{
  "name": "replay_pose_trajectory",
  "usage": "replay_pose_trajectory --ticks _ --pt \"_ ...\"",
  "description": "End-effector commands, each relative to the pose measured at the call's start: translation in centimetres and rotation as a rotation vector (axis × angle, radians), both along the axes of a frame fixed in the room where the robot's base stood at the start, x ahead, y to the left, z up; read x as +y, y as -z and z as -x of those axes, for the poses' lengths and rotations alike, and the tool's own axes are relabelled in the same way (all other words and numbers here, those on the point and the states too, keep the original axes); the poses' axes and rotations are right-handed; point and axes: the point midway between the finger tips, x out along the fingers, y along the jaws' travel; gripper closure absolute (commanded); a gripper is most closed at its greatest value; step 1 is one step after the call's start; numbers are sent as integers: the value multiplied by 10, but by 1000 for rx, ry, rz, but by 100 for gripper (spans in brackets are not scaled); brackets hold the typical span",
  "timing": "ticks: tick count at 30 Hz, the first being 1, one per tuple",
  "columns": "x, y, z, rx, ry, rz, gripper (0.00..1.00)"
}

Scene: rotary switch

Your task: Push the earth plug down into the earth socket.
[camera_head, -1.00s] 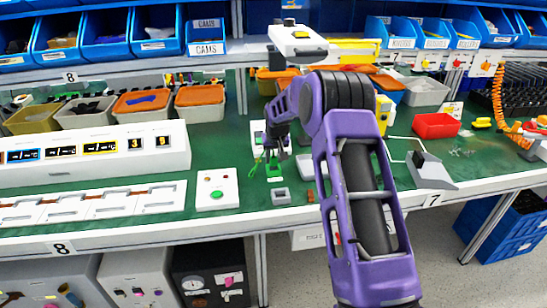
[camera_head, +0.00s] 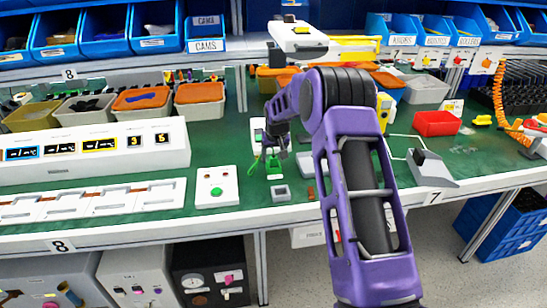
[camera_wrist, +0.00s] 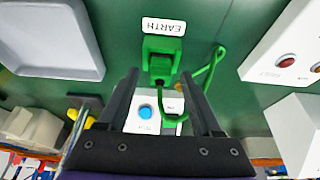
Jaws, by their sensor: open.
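The green earth socket (camera_wrist: 160,44) sits beside a white EARTH label (camera_wrist: 163,26) in the wrist view. The green earth plug (camera_wrist: 160,66) shows at the socket, on the side toward my gripper. How deep it sits I cannot tell. A green cable (camera_wrist: 206,72) loops from the plug to the right, past my right finger. My gripper (camera_wrist: 161,76) is open, with one dark finger on each side of the plug. Whether the fingers touch it is unclear. In the head view my gripper (camera_head: 274,153) is low over the bench, close above the green parts.
A white box with a blue button (camera_wrist: 145,111) lies behind the fingers. A grey tray (camera_wrist: 52,38) and a panel with a red button (camera_wrist: 286,61) flank the socket. In the head view, a white button box (camera_head: 216,187) and a small grey block (camera_head: 280,193) are close.

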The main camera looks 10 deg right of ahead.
Motion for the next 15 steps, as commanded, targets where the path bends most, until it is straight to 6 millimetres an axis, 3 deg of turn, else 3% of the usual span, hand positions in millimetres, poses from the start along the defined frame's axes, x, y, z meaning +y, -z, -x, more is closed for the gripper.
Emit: replay_pose_trajectory --ticks 9,15 --pt "0 -50 20 -2 0 1 34" --pt "0 -63 25 -2 0 0 34"
